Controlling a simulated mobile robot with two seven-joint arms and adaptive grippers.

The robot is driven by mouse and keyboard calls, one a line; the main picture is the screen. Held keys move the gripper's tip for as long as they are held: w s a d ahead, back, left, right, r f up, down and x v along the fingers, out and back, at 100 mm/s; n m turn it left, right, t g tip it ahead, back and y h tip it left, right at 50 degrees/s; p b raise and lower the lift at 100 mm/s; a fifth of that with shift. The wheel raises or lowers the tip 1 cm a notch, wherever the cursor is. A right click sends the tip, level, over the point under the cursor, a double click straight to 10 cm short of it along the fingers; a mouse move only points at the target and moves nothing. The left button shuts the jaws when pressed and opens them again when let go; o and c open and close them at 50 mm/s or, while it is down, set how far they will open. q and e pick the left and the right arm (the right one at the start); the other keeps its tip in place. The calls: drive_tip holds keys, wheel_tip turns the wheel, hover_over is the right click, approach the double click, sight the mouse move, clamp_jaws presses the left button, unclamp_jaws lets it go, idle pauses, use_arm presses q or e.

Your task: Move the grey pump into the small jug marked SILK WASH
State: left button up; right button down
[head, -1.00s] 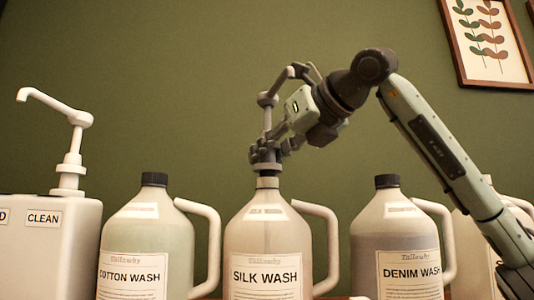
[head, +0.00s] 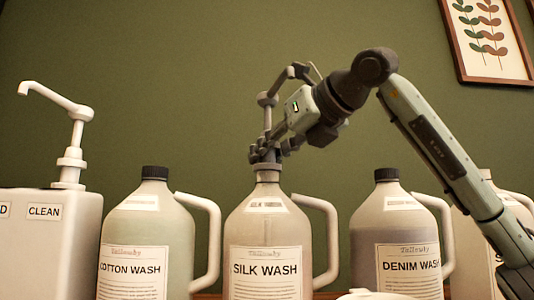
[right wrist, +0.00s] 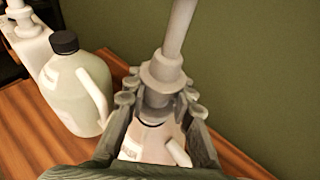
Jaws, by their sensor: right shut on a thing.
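The grey pump (head: 267,98) stands upright over the neck of the jug marked SILK WASH (head: 266,225). My right gripper (head: 265,155) is shut on the pump's collar at the jug's mouth. In the right wrist view the pump (right wrist: 163,75) rises between the fingers of the gripper (right wrist: 157,103), with the pale SILK WASH jug (right wrist: 150,142) below. The dip tube is hidden, and I cannot tell whether the collar is fully seated. My left gripper is out of view.
The capped COTTON WASH jug (head: 150,225) stands left and the capped DENIM WASH jug (head: 393,222) right. A white CLEAN container (head: 45,245) with a white pump (head: 70,160) is at far left. A white object (head: 370,295) shows at the bottom edge.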

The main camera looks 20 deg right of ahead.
drive_tip(key=shift+a+r+m+t+h, duration=0.15)
drive_tip(key=shift+m+t+h, duration=0.15)
drive_tip(key=shift+m+h, duration=1.1)
drive_tip(key=shift+h, duration=0.3)
drive_tip(key=c, duration=1.2)
unclamp_jaws()
drive_tip(key=v, duration=1.2)
